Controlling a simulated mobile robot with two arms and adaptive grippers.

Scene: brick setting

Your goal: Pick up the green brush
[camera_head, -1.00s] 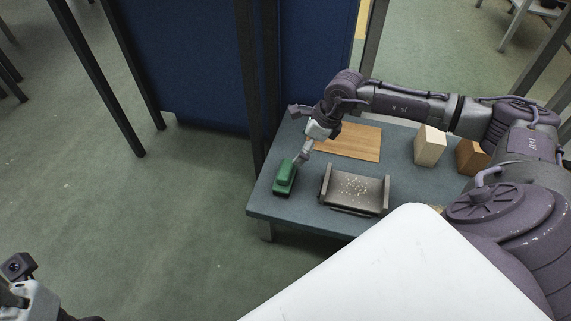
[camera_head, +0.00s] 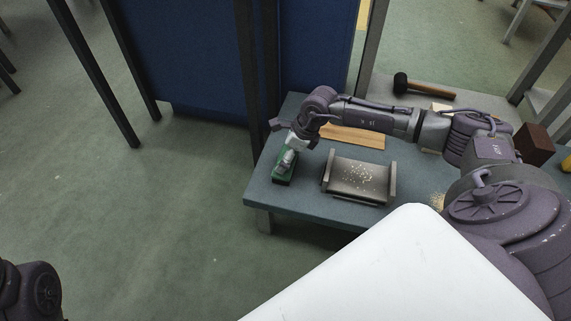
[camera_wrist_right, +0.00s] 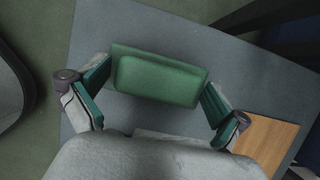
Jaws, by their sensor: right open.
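The green brush (camera_head: 279,180) lies near the left end of the grey-blue table (camera_head: 310,210), partly hidden by my right gripper (camera_head: 289,158). In the right wrist view the brush (camera_wrist_right: 160,77) shows its green top block. My right gripper (camera_wrist_right: 155,82) is open there, with one finger on each side of the brush's ends. Gaps show between the fingers and the brush. My left gripper is out of view; only part of my left arm shows at the bottom left of the head view.
A dustpan-like metal tray (camera_head: 345,180) with pale crumbs sits right of the brush. A wooden board (camera_head: 355,138) lies behind it. A mallet (camera_head: 425,88) and a dark red-brown block (camera_head: 534,144) are farther right. A dark post (camera_head: 257,120) stands close behind the table's left end.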

